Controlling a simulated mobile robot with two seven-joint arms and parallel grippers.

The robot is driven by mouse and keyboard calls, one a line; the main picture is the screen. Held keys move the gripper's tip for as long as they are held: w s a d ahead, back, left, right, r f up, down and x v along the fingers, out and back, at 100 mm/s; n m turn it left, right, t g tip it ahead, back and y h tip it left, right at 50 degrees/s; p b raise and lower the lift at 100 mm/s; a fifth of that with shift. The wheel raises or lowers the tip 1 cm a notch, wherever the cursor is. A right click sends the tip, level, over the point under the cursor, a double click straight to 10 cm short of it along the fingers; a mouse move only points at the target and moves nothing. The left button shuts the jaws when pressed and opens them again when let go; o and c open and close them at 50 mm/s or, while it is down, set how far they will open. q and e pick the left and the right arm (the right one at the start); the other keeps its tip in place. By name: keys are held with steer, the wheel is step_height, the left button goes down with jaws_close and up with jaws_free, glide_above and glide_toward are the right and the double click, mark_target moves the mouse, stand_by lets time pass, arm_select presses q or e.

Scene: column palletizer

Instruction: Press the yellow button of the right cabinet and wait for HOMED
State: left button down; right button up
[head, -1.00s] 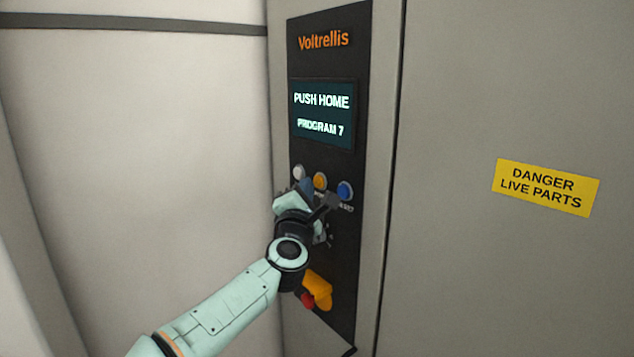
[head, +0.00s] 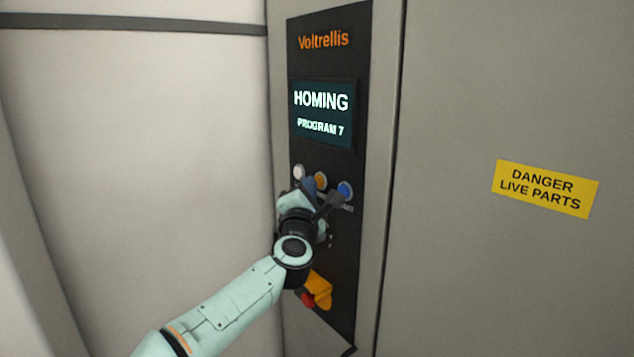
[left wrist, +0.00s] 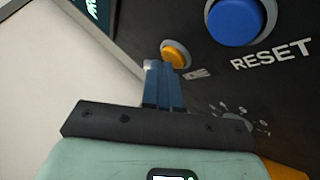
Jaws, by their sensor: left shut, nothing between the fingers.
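The cabinet's dark control panel (head: 326,60) carries a screen (head: 322,114) that reads HOMING, PROGRAM 7. The yellow button (head: 320,181) sits between a white button (head: 299,172) and a blue one (head: 344,190). My left gripper (head: 309,187) is shut and empty, its fingertips at the yellow button's lower left in the head view. In the left wrist view the shut blue fingers (left wrist: 164,84) reach up to the yellow button (left wrist: 175,54) and cover part of it. Whether they touch it I cannot tell for certain. My right gripper is not in view.
The blue RESET button (left wrist: 235,20) is close to the right of the fingers. A rotary switch (left wrist: 240,115) is below it. A yellow and red switch (head: 317,290) sits lower on the panel. A DANGER LIVE PARTS label (head: 546,188) is on the grey door.

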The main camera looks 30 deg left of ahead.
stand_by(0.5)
arm_select(q)
steer(key=shift+s+a+b, duration=0.2)
steer(key=shift+s+b, duration=0.25)
steer(key=shift+s, duration=0.25)
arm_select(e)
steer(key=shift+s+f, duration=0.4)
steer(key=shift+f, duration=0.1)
arm_select(q)
steer(key=shift+w, duration=0.1)
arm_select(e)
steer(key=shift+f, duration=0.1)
arm_select(q)
steer(key=s, duration=0.1)
steer(key=s+a+b, duration=0.1)
steer(key=s, duration=0.1)
steer(key=s+a+b, duration=0.1)
steer(key=shift+s, duration=0.35)
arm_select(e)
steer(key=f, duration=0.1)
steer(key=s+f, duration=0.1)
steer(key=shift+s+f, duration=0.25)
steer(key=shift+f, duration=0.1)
